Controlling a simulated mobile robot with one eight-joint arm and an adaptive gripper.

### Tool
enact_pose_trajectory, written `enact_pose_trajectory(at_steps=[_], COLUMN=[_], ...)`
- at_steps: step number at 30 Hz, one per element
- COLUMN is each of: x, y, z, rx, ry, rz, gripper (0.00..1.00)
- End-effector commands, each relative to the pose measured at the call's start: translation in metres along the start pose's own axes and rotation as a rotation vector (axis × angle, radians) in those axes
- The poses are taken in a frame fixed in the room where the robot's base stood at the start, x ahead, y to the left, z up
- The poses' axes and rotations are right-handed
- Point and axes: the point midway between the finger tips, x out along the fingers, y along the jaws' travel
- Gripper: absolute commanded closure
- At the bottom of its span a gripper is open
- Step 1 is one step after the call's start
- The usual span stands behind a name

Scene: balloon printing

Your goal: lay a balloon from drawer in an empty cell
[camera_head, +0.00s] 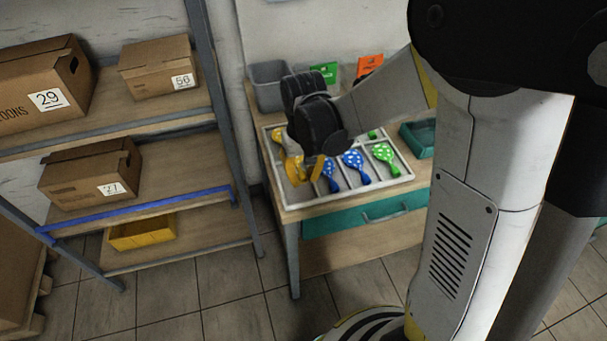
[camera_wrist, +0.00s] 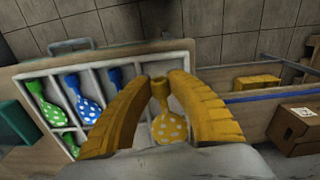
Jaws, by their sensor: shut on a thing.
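My gripper (camera_head: 300,170) is over the near left end of the white divided tray (camera_head: 345,198). In the wrist view its yellow fingers (camera_wrist: 160,82) close around the neck of a yellow balloon with white dots (camera_wrist: 168,128). Its body hangs over or in an end cell; I cannot tell whether it touches the floor. In the near row, blue dotted balloons (camera_head: 353,160) and a green dotted one (camera_head: 384,155) lie in other cells. Another yellow balloon (camera_head: 278,136) shows in the far left cell. The teal drawer (camera_head: 370,216) below the tabletop looks closed.
A grey bin (camera_head: 268,88) and green and orange packets (camera_head: 369,65) stand behind the tray. A teal container (camera_head: 419,138) is to its right. A shelf with boxes (camera_head: 90,172) and a yellow bin (camera_head: 142,232) stands at left. Floor is clear between them.

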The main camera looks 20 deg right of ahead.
Motion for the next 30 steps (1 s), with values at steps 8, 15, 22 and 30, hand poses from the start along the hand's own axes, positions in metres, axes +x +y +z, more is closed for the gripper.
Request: enact_pose_trajectory(at_steps=[8,15,22,30], x=[0.041,0.069,0.075,0.074], y=[0.000,0.000,0.000,0.000], z=[0.000,0.000,0.000,0.000], rx=[0.000,0.000,0.000,0.000], ry=[0.000,0.000,0.000,0.000], rz=[0.000,0.000,0.000,0.000], gripper=[0.89,0.89,0.89,0.54])
